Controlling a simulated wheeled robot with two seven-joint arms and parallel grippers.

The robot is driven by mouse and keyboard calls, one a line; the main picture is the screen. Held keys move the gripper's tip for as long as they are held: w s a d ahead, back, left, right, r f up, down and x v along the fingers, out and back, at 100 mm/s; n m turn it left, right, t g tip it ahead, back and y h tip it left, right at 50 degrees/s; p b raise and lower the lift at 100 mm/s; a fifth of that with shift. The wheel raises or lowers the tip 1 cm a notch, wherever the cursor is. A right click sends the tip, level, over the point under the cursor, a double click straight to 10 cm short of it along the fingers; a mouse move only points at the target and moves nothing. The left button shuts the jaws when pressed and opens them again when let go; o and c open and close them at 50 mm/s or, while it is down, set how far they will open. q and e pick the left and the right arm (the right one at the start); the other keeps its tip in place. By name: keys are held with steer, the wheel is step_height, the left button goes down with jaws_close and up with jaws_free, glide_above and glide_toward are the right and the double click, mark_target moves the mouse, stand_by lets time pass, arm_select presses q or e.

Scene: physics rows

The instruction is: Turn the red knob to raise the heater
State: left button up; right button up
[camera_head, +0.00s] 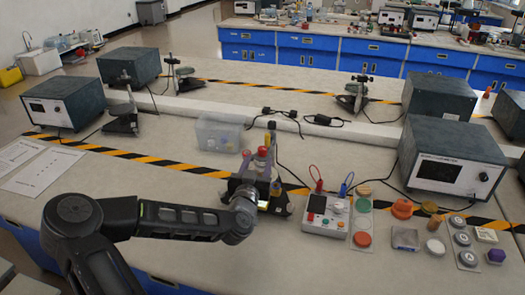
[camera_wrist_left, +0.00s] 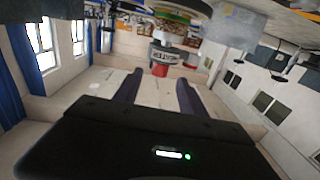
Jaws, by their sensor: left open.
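The heater apparatus (camera_head: 284,207) stands mid-table on a dark base, partly hidden behind my left wrist. A small red part that looks like the red knob (camera_head: 262,152) shows just above my left gripper (camera_head: 260,172). In the left wrist view the red knob (camera_wrist_left: 160,70) sits under a grey-white round part, beyond the tips and between the two dark fingers of my left gripper (camera_wrist_left: 158,84). The fingers are apart with nothing between them, and I see no contact with the knob. My right gripper is not in view.
A clear plastic box (camera_head: 219,132) stands behind and left of the apparatus. A white meter box (camera_head: 327,214) with red and blue leads stands close on the right. A large grey instrument (camera_head: 452,158) and several small coloured parts lie farther right. The front-left tabletop is mostly clear.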

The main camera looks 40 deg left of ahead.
mark_target(262, 154)
arm_select(q)
steer(key=x, duration=0.6)
steer(key=shift+w+a+p, duration=0.1)
steer(key=shift+w+p, duration=0.2)
steer(key=shift+p, duration=0.1)
steer(key=shift+c, duration=0.6)
jaws_close()
